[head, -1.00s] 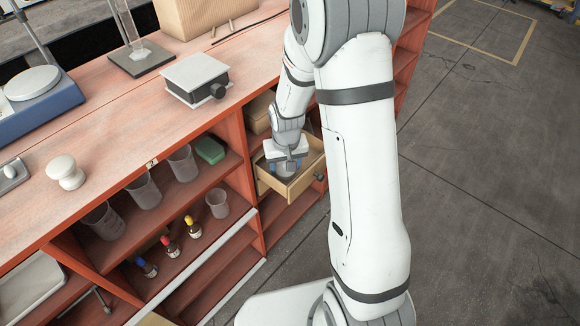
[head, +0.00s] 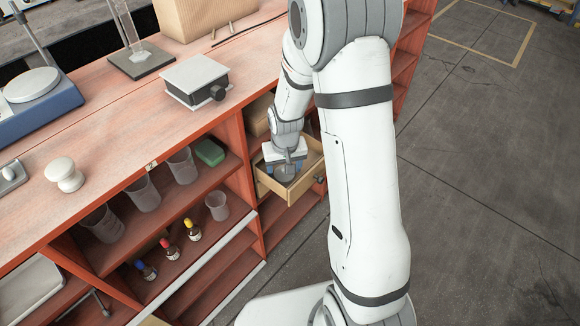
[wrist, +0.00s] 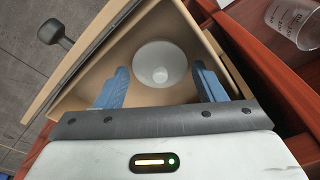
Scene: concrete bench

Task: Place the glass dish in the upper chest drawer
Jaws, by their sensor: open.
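The upper chest drawer (head: 276,187) is pulled out of the small chest in the shelf bay. It also shows in the wrist view (wrist: 211,37), with its dark knob (wrist: 50,32) at the upper left. The glass dish (wrist: 160,64), whitish and round, sits on the drawer floor, seen from above. It also shows in the head view (head: 285,174) below my gripper. My gripper (wrist: 160,92) is open above the drawer. Its blue fingers stand apart on either side of the dish, and a gap shows between each finger and the dish.
The drawer walls surround the fingers closely. A clear beaker (wrist: 292,22) stands on the shelf beside the drawer. Several beakers, a green box (head: 210,152) and small bottles fill the left shelves. The floor right of the bench is clear.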

